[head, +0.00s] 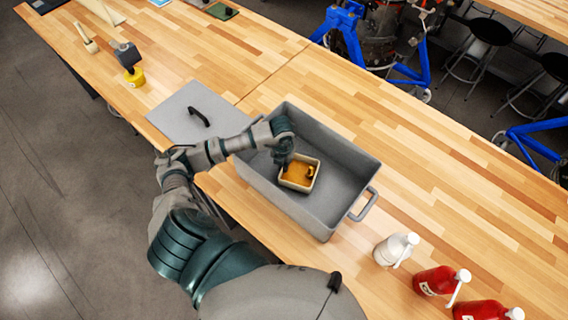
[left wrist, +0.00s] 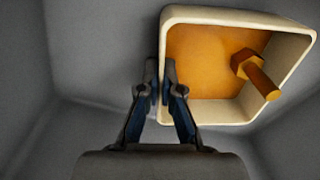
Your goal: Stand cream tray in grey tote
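The grey tote (head: 330,133) stands on the wooden table in the head view. The small cream tray (head: 299,186) is inside it, near the tote's left part. In the left wrist view the cream tray (left wrist: 222,15) has an orange inner floor, and an orange bolt-like piece (left wrist: 256,74) lies in it. My left gripper (head: 285,163) reaches down into the tote at the tray's edge. In the left wrist view its fingers (left wrist: 166,90) are close together with the tray's left wall between or right beside them; I cannot tell if they grip it. My right gripper is not in view.
A grey lid (head: 185,112) with a dark handle lies left of the tote. A yellow-based tool (head: 134,76) stands at the upper left.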

